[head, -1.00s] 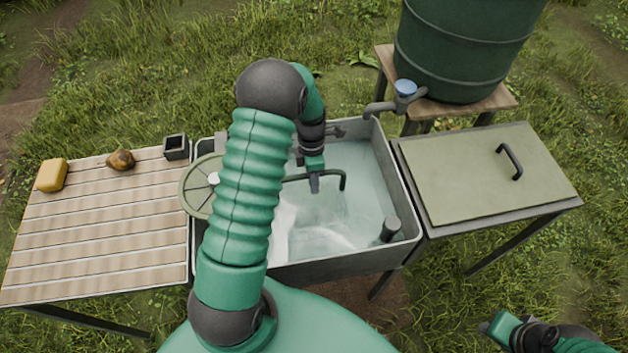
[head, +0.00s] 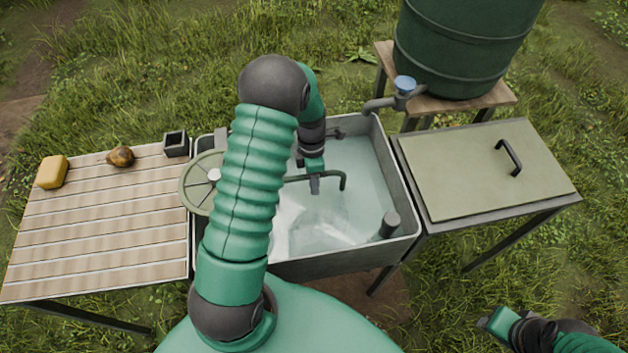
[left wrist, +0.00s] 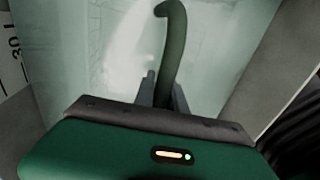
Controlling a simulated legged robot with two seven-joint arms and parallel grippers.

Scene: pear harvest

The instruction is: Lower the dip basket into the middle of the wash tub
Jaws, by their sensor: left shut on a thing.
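The grey wash tub (head: 345,260) holds pale, cloudy water and stands in the middle of the head view. My left gripper (head: 315,186) is over the tub's middle, shut on a dark green bent bar (head: 333,174), which I take as the dip basket's handle. The bar's bent end also shows in the left wrist view (left wrist: 175,35), rising between the fingers (left wrist: 163,92). The basket's body is not clearly visible; the pale water and my left arm hide what lies below. My right gripper (head: 490,326) is at the lower right, away from the tub; its jaws are unclear.
A round green spoked wheel (head: 199,188) is at the tub's left side. A slatted table on the left holds a yellow block (head: 52,172), a brown pear (head: 121,157) and a small dark box (head: 176,144). A dark standpipe (head: 389,224) rises in the tub's front right corner.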

